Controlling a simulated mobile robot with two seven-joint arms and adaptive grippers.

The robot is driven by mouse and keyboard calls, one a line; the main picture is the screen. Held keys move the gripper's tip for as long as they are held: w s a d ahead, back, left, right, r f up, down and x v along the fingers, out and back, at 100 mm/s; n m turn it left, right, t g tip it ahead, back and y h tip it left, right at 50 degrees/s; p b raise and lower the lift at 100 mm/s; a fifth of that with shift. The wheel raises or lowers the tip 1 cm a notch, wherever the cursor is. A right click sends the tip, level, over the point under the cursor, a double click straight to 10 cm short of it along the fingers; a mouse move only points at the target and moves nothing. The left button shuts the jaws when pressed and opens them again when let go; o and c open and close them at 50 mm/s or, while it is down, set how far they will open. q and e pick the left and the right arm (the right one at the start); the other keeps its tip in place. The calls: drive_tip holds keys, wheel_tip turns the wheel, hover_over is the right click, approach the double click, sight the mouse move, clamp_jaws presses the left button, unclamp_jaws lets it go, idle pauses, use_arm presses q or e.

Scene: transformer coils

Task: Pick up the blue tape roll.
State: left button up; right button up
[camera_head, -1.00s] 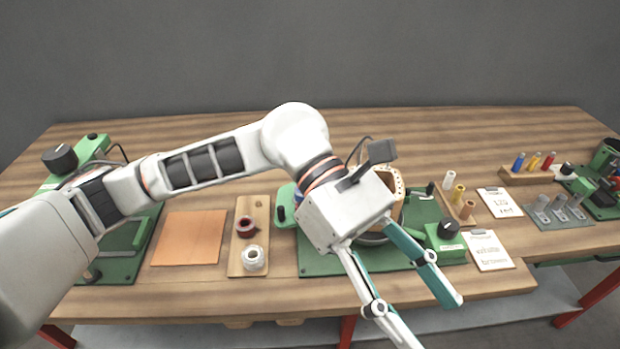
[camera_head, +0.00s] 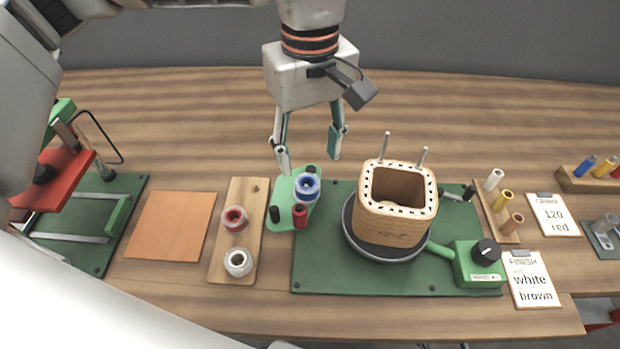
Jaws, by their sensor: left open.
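My right gripper is not in view.
A wooden board (camera_head: 248,205) with a red roll (camera_head: 235,218) and a white roll (camera_head: 238,262) lies left. The wooden coil former (camera_head: 393,225), with upright pins, stands right on a green mat (camera_head: 320,275).

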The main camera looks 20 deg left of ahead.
sight(307, 185)
use_arm(q)
drive_tip(key=f, duration=0.3)
drive_tip(key=s+f, duration=0.1)
drive_tip(key=f, duration=0.1)
drive_tip(key=shift+a+f, duration=0.1)
drive_tip(key=shift+f, duration=0.15)
drive_tip(key=shift+w+f, duration=0.1)
drive_tip(key=shift+f, duration=0.25)
drive_tip(key=c, duration=1)
